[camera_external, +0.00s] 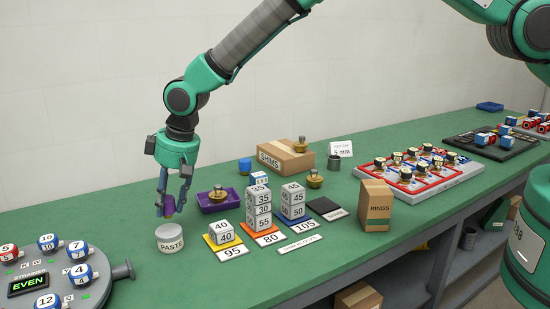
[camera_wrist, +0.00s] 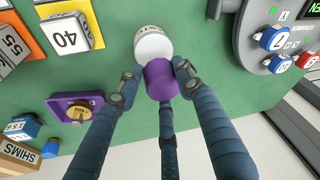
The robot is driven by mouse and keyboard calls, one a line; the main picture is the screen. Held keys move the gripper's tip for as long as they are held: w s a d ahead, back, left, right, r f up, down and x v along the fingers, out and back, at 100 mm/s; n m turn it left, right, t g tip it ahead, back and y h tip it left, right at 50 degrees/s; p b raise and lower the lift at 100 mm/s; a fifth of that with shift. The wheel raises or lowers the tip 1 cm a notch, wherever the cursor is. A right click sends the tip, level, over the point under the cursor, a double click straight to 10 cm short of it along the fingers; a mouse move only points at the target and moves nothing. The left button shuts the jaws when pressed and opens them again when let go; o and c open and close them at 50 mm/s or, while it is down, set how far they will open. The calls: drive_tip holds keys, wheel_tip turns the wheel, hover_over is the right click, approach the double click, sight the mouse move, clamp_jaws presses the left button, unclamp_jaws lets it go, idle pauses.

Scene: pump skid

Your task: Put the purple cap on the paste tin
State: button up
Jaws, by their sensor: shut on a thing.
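The purple cap (camera_wrist: 161,79) is held between the fingers of my gripper (camera_wrist: 158,82) in the wrist view. In the external view my gripper (camera_external: 174,198) points down, shut on the purple cap (camera_external: 169,206). The paste tin (camera_external: 170,239) is a white cylinder labelled PASTE on the green bench, just below the cap. In the wrist view the tin's pale top (camera_wrist: 152,46) shows beyond the cap, which partly overlaps it. In the external view the cap is apart from the tin, with a gap between them.
A round strainer plate (camera_external: 70,285) with numbered balls stands at the left. A purple tray (camera_external: 222,199) with a brass part lies behind and right of the tin. Stacks of numbered blocks (camera_external: 222,233), a SHIMS box (camera_external: 285,158) and a RINGS box (camera_external: 375,206) stand to the right.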

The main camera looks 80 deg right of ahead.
sight(168, 213)
drive_tip(key=shift+w, duration=0.35)
drive_tip(key=shift+f, duration=1.75)
drive_tip(key=shift+f, duration=0.15)
drive_tip(key=o, duration=1.2)
drive_tip(key=shift+c, duration=0.2)
drive_tip(key=v, duration=1.2)
